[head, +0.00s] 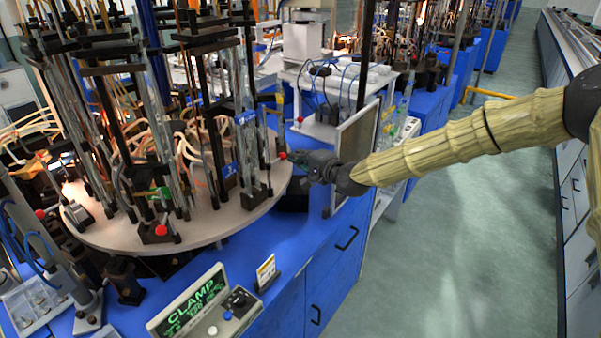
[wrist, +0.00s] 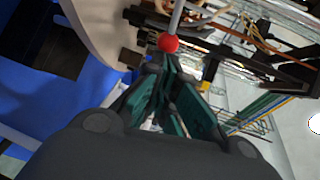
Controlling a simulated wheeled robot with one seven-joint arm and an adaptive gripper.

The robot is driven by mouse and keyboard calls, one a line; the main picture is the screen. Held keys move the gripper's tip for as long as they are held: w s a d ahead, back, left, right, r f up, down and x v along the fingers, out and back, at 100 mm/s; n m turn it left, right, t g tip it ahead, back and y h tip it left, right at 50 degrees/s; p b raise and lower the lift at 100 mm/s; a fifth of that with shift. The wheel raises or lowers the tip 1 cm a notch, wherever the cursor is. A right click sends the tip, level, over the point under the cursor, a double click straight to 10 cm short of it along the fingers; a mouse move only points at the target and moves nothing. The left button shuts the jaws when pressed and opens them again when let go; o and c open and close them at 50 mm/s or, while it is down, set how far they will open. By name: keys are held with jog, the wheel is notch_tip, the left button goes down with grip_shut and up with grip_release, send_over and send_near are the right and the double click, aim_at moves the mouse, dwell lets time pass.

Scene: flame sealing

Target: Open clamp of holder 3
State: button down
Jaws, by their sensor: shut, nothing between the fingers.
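A round grey turntable (head: 215,228) carries several holders with black posts and glass tubes. A red clamp knob (head: 283,156) sits at its right edge, right by the tip of my gripper (head: 290,158). In the wrist view the red knob (wrist: 168,43) sits on a grey rod just beyond the fingertips of my gripper (wrist: 165,72). My gripper is shut and empty, with green finger pads. I cannot tell whether it touches the knob. Another red knob (head: 161,230) is at the turntable's front. I cannot read which holder is number 3.
A control box with a green CLAMP display (head: 195,300) stands on the blue bench (head: 275,240) in front. A small sign (head: 266,272) is beside it. A framed panel (head: 357,140) stands close behind my gripper. The floor (head: 450,240) to the right is clear.

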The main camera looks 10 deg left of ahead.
jog(key=shift+w+a+b, duration=0.3)
jog(key=shift+w+b, duration=0.2)
jog(key=shift+b, duration=0.2)
jog(key=shift+w+a, duration=0.1)
jog(key=shift+a, duration=0.15)
jog(key=shift+d, duration=0.1)
